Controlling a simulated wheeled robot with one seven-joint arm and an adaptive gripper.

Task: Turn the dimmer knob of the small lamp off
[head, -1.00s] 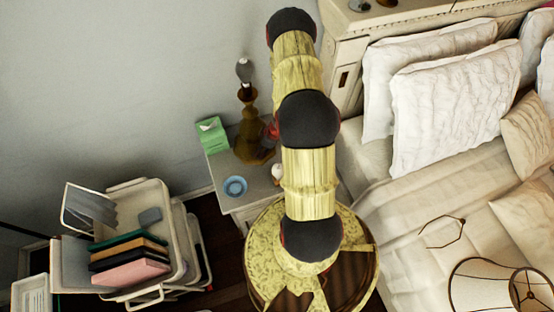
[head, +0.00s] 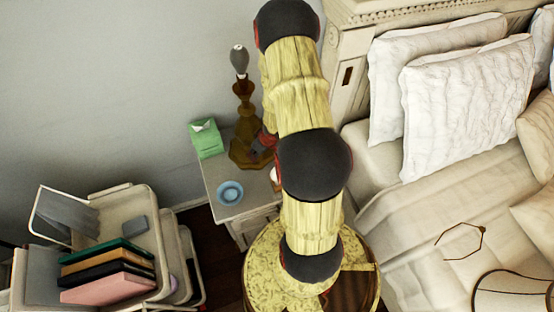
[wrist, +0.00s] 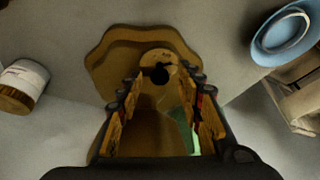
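The small lamp (head: 243,103) stands upright on the nightstand in the head view, with a brown turned base and a bare grey bulb. In the wrist view its wavy-edged brown foot (wrist: 110,62) lies beyond my gripper. A round tan part with a dark centre (wrist: 160,70) shows just past the fingertips; I cannot tell for sure that it is the dimmer knob. My gripper (wrist: 160,108) is open, its fingers apart on either side of the brown lamp body. Contact cannot be made out. In the head view my arm hides most of the gripper beside the lamp.
A green tissue box (head: 206,138) and a blue bowl (head: 230,193) stand on the nightstand (head: 216,172). A white jar with a wooden base (wrist: 22,86) is left in the wrist view. The bed with pillows (head: 468,105) is right; a cart with books (head: 108,270) is lower left.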

